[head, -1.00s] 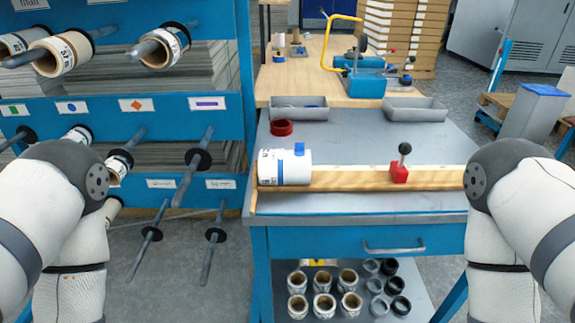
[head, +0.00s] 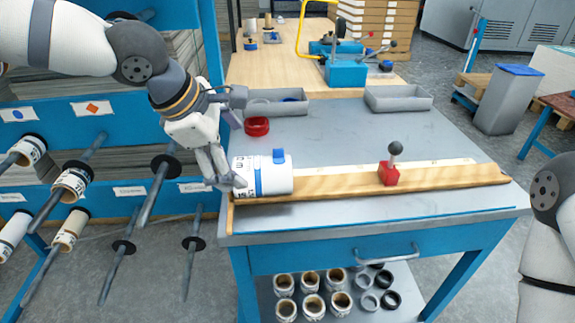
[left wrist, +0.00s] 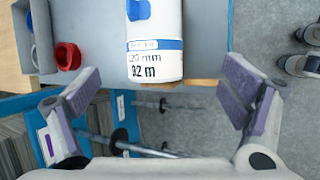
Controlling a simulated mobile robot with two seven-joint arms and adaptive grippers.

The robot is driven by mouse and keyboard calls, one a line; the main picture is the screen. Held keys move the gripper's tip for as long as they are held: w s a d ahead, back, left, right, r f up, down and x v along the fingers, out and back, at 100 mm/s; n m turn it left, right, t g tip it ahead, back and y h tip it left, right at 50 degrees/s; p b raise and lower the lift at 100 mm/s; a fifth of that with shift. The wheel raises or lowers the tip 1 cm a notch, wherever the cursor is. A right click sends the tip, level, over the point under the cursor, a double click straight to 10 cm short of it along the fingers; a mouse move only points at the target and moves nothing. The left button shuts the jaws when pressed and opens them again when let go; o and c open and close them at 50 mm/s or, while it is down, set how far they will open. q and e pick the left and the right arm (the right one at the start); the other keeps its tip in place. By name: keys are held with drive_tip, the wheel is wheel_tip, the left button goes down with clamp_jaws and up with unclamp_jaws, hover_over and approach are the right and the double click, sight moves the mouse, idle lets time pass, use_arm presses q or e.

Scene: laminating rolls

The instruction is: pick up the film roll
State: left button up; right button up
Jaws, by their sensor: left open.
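The film roll (head: 273,176) is white with a blue band and a blue tab on top. It lies on its side at the left end of the wooden board (head: 440,180) on the grey bench. My left gripper (head: 226,186) is open at the roll's left end. In the left wrist view the roll (left wrist: 155,45) shows printed text and stands ahead of and between the open fingers of the left gripper (left wrist: 150,97), which do not hold it. My right arm shows at the right edge of the head view, but its gripper is out of view.
A red block with a black-knobbed lever (head: 389,173) sits on the board. A red ring (head: 257,126) and two grey trays (head: 398,98) lie behind. A blue rack with rods (head: 160,185) stands left. The bench's right side is clear.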

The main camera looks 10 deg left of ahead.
sight(254, 168)
use_arm(q)
drive_tip(key=x, duration=0.4)
drive_tip(key=b+x, duration=0.1)
drive_tip(key=x, duration=0.1)
drive_tip(key=shift+w+d+r, duration=0.1)
drive_tip(key=shift+d+r, duration=0.1)
drive_tip(key=shift+d, duration=0.05)
drive_tip(key=x, duration=0.2)
drive_tip(key=b+x, duration=0.1)
drive_tip(key=x, duration=0.2)
drive_tip(key=shift+w+a, duration=0.2)
drive_tip(key=shift+w, duration=0.05)
drive_tip(key=shift+w+d+f, duration=0.1)
drive_tip(key=shift+w+f, duration=0.1)
drive_tip(key=shift+f, duration=0.05)
drive_tip(key=shift+r, duration=0.1)
use_arm(e)
drive_tip(key=shift+g, duration=0.6)
drive_tip(key=s+f, duration=0.2)
drive_tip(key=s, duration=0.1)
drive_tip(key=shift+f, duration=0.4)
drive_tip(key=shift+w+r, duration=0.1)
use_arm(q)
drive_tip(key=shift+f, duration=0.25)
drive_tip(key=c, duration=1.5)
